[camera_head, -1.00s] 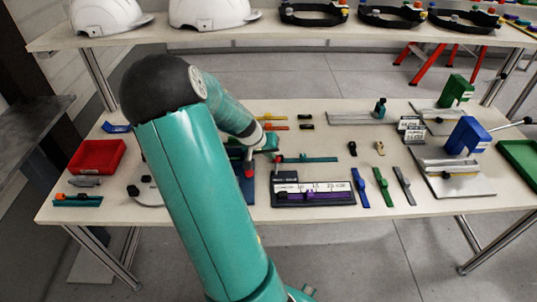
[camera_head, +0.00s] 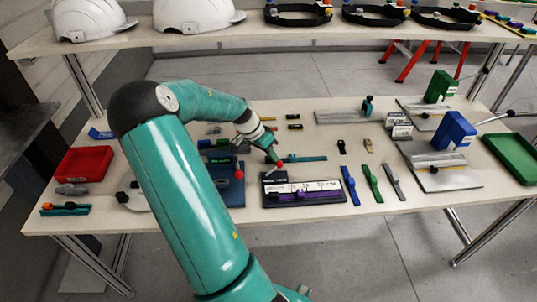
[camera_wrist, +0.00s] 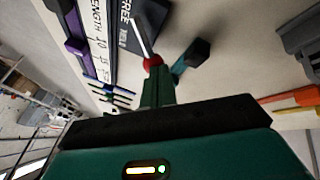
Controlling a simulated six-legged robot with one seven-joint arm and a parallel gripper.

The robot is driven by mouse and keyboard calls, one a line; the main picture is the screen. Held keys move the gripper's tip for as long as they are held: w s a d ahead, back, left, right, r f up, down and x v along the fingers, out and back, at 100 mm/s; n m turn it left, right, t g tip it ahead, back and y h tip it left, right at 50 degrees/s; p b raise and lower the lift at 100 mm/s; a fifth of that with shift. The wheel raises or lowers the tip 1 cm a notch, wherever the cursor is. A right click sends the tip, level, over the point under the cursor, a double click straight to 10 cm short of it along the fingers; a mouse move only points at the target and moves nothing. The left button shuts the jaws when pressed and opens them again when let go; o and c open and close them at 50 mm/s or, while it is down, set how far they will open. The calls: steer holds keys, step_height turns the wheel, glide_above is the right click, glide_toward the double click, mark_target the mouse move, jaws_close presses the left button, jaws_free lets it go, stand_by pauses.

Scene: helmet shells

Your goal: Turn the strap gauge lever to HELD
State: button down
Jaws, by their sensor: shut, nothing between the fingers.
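The strap gauge (camera_head: 335,197) is a dark plate with a white printed scale and a purple strap, lying on the near part of the table. Its lever is a thin pale rod with a red knob (camera_head: 278,167) at the gauge's far left corner. In the wrist view the red knob (camera_wrist: 152,62) and rod stand beside a dark panel (camera_wrist: 146,18) reading FREE. No HELD mark is legible. My gripper (camera_head: 274,157) is shut and empty, its teal fingers (camera_wrist: 157,84) right at the knob. I cannot tell whether they touch it.
A blue device (camera_head: 228,185) with a green display and its own red knob stands just left of the gauge. Blue, green and grey straps (camera_head: 371,182) lie to its right. A teal bar (camera_head: 307,158) lies behind it. A red tray (camera_head: 83,164) is at the left.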

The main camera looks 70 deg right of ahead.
steer(key=shift+s+m, duration=0.4)
steer(key=shift+m, duration=0.2)
stand_by(0.3)
